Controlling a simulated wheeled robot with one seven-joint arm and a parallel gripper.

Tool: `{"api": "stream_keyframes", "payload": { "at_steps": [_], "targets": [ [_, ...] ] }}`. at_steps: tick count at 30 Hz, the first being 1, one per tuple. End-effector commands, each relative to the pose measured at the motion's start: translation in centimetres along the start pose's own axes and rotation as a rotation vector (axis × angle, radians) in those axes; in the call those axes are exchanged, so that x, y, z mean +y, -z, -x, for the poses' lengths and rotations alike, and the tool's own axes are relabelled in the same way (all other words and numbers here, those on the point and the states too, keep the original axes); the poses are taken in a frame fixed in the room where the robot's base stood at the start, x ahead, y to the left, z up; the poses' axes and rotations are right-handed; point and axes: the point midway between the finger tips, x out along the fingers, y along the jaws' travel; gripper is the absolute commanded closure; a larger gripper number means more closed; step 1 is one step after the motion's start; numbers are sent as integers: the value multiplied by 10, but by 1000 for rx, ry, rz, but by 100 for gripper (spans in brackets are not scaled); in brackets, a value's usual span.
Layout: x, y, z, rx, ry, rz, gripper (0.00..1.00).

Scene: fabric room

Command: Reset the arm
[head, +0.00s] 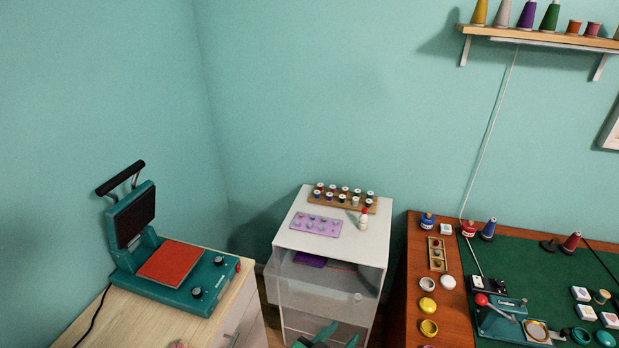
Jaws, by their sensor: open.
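My gripper (328,335) shows at the bottom edge of the head view, with dark green fingers spread apart. It is open, and I see nothing between the fingers. Most of the arm is cut off below the frame. The gripper appears in front of the lower part of a white drawer cabinet (284,236); I cannot tell how far from it.
The cabinet's upper drawer (318,289) seems pulled out, with a purple thing (309,259) inside. Spools on a rack (342,206) and a small bottle (363,218) stand on top. A heat press (170,265) is left; a cluttered work table (408,270) is right.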

Motion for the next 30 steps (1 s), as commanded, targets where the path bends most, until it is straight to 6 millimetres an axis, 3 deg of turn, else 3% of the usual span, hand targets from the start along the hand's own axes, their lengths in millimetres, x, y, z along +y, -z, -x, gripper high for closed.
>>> {"api": "stream_keyframes", "payload": {
  "at_steps": [8,15,23,30],
  "targets": [
    [10,-72,37,-21,193,124,58],
    [24,-121,93,-9,372,190,58],
    [50,-145,165,35,517,207,58],
    [82,-141,233,102,596,184,58]
  ]
}}
